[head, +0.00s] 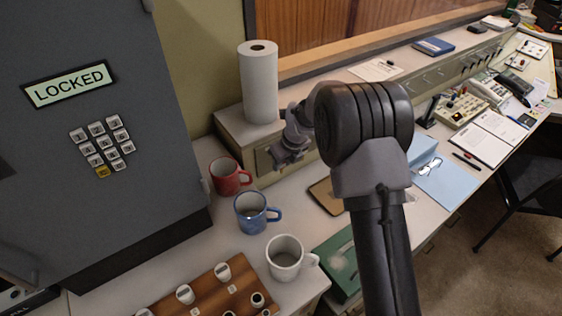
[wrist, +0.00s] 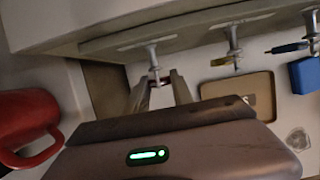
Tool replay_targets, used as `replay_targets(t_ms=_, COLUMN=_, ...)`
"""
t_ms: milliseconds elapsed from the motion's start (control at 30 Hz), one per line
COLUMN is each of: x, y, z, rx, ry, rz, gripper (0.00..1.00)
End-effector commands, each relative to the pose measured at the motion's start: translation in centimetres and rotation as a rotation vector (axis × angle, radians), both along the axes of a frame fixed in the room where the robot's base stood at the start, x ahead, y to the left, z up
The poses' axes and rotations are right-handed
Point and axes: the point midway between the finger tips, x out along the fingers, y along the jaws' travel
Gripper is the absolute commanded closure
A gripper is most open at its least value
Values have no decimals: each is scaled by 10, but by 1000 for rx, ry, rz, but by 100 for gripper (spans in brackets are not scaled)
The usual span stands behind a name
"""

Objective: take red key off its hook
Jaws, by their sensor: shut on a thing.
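In the wrist view my gripper (wrist: 160,88) is shut at the leftmost hook (wrist: 153,60), with its two fingers just below the hook's end. Between the fingertips is a small reddish part of the red key (wrist: 159,97); most of it is hidden by the fingers and gripper body. I cannot tell whether the key still touches the hook. In the head view my gripper (head: 287,152) is at the front face of the raised shelf, below the paper towel roll; the key cannot be made out there.
Two more hooks are to the right, the middle hook (wrist: 233,42) with a yellowish key and the right one with a blue tag (wrist: 303,76). A red mug (head: 227,177) stands close left of my gripper, a blue mug (head: 251,212) in front. A tan tray (head: 327,196) lies to the right.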

Motion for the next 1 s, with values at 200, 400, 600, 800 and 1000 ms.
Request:
replay_targets(t_ms=200, x=-7, y=-5, z=0, rx=0, ry=-1, rz=0, gripper=100)
replay_targets(t_ms=400, x=-14, y=-10, z=0, rx=0, ry=-1, rz=0, gripper=100)
replay_targets(t_ms=600, x=-19, y=-13, z=0, rx=0, ry=-1, rz=0, gripper=100)
replay_targets(t_ms=800, x=-19, y=-13, z=0, rx=-1, ry=-2, rz=1, gripper=100)
replay_targets(t_ms=1000, x=-28, y=-20, z=5, rx=-1, ry=-2, rz=-1, gripper=100)
